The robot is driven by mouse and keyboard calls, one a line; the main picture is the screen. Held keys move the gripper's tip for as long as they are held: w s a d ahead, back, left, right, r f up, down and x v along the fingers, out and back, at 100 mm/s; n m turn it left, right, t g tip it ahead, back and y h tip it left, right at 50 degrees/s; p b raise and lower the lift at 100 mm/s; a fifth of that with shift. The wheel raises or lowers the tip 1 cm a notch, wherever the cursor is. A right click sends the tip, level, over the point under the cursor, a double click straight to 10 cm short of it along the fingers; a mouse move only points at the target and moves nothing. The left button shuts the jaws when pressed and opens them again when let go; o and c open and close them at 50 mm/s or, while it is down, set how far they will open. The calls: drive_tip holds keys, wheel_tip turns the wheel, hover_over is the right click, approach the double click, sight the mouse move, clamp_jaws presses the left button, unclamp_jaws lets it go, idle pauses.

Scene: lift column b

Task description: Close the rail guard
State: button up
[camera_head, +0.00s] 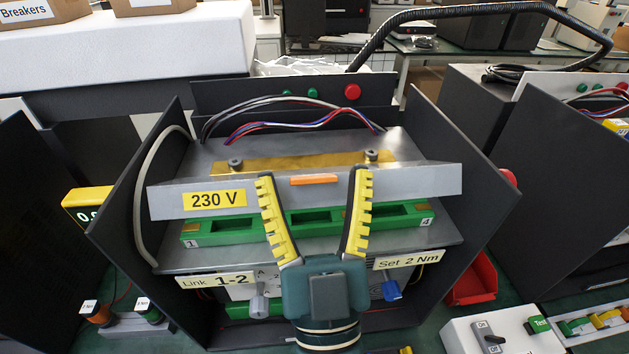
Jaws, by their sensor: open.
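The rail guard looks like the grey metal flap (410,186) with a yellow "230 V" label (214,200) and an orange tab (314,180) at its top edge. It stands tilted across the cabinet, above a green terminal rail (388,224) with open slots, numbered 1 to 4, which is exposed. A brass bar (300,163) with two bolts lies behind the flap. My gripper (314,177) is open, with its yellow fingers on either side of the orange tab in the picture. I cannot tell whether they touch the flap. The fingers hide parts of the flap and rail.
Dark side panels (480,195) flank the cabinet. Cables (290,120) arch behind the brass bar. Below are a "Link 1-2" label (217,281), a "Set 2 Nm" label (408,260), a grey knob (259,304) and a blue knob (391,291). A white switch box (515,335) stands lower right.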

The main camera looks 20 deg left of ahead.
drive_tip(key=shift+f, duration=0.1)
drive_tip(key=shift+s+d+f, duration=0.2)
drive_tip(key=shift+f, duration=0.05)
drive_tip(key=v, duration=1.1)
drive_tip(key=shift+s, duration=0.15)
